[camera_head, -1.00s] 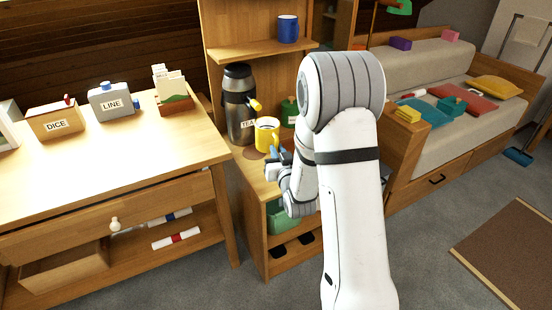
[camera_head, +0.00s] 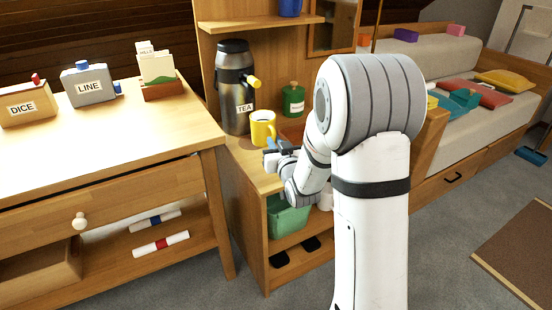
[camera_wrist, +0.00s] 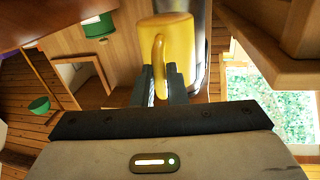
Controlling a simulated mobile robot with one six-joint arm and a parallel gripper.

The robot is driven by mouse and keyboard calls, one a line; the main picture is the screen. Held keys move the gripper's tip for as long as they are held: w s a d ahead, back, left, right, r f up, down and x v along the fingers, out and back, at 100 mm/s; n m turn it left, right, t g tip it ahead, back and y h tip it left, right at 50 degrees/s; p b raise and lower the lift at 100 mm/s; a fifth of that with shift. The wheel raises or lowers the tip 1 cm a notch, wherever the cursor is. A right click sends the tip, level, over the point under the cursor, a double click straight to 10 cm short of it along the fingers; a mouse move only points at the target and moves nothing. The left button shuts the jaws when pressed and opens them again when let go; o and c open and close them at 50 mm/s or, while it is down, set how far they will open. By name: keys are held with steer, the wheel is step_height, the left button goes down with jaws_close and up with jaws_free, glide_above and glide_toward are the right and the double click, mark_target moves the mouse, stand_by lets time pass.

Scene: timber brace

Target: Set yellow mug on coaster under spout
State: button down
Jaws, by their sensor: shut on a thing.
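The yellow mug (camera_head: 260,126) is upright in front of the grey and black TEA flask (camera_head: 234,105). A brown round coaster (camera_head: 245,143) shows partly at the mug's lower left; the mug hides the rest. Whether the mug touches it or hangs just above, I cannot tell. My gripper (camera_head: 268,153) is at the mug's near side. In the wrist view, my gripper's fingers (camera_wrist: 160,88) are shut on the handle of the yellow mug (camera_wrist: 181,48).
A desk (camera_head: 110,130) with labelled containers stands at the left.

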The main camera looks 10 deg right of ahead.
steer(key=shift+a+f+b, duration=0.15)
steer(key=shift+f+b, duration=0.6)
steer(key=shift+f, duration=1.6)
steer(key=shift+f, duration=0.15)
steer(key=c, duration=1.5)
jaws_free()
steer(key=shift+o, duration=0.2)
